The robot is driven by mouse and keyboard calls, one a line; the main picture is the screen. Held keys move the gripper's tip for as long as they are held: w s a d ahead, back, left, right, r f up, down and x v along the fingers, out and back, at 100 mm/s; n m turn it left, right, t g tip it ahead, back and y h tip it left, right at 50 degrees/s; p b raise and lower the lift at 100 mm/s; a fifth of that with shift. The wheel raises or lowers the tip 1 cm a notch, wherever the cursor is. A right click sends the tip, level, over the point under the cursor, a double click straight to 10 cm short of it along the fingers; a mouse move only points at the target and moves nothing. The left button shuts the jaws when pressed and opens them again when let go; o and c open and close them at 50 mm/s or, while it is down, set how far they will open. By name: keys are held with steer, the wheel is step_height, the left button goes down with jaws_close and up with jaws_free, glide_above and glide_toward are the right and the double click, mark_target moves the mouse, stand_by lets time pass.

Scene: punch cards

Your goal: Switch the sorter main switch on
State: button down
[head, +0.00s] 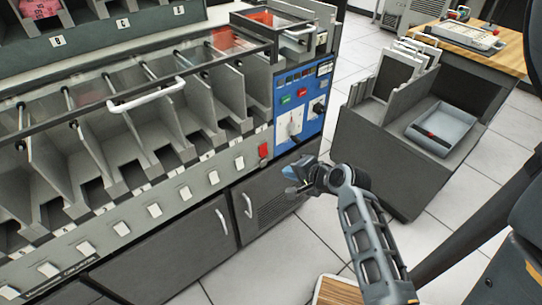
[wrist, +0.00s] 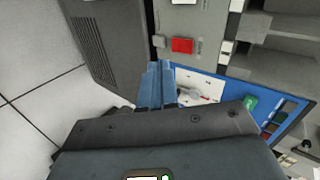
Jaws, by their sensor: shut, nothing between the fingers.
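The sorter's blue control panel (head: 310,112) is at the right end of the grey sorter. Low on it is a white plate with a lever (head: 292,127), which looks like the main switch; its position is too small to tell. My gripper (head: 292,180) is in front of and below the panel, apart from it in the head view. In the wrist view its blue fingers (wrist: 157,84) are together and empty. The switch plate with its lever (wrist: 195,93) shows just right of the fingertips there, partly hidden by the gripper body.
A red button (head: 264,150) sits left of the panel and shows in the wrist view (wrist: 182,45). A green button (head: 285,100) and a black knob (head: 318,108) are on the panel. Cabinet doors (head: 275,195) are below. A dark card cart (head: 385,160) stands right; floor between is clear.

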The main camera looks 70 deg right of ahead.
steer(key=d, duration=0.1)
steer(key=d+m, duration=0.1)
steer(key=d, duration=0.1)
steer(key=shift+s+d+r, duration=0.25)
steer(key=shift+s+d, duration=0.1)
steer(key=shift+d, duration=0.05)
steer(key=b, duration=0.1)
glide_toward(265, 152)
step_height(265, 152, down, 4)
steer(key=shift+w+d+f, duration=0.1)
steer(key=shift+w+d, duration=0.35)
steer(key=shift+w, duration=0.25)
steer(key=shift+w+d+f, duration=0.1)
steer(key=shift+w+d, duration=0.35)
steer(key=shift+w, duration=0.25)
steer(key=shift+w+d+f, duration=0.1)
steer(key=shift+w+d, duration=0.35)
steer(key=shift+w, duration=0.25)
steer(key=shift+w+f+t+b, duration=0.15)
steer(key=shift+f+t+b, duration=0.15)
steer(key=shift+b, duration=0.4)
steer(key=shift+r+p, duration=0.35)
steer(key=shift+r, duration=0.1)
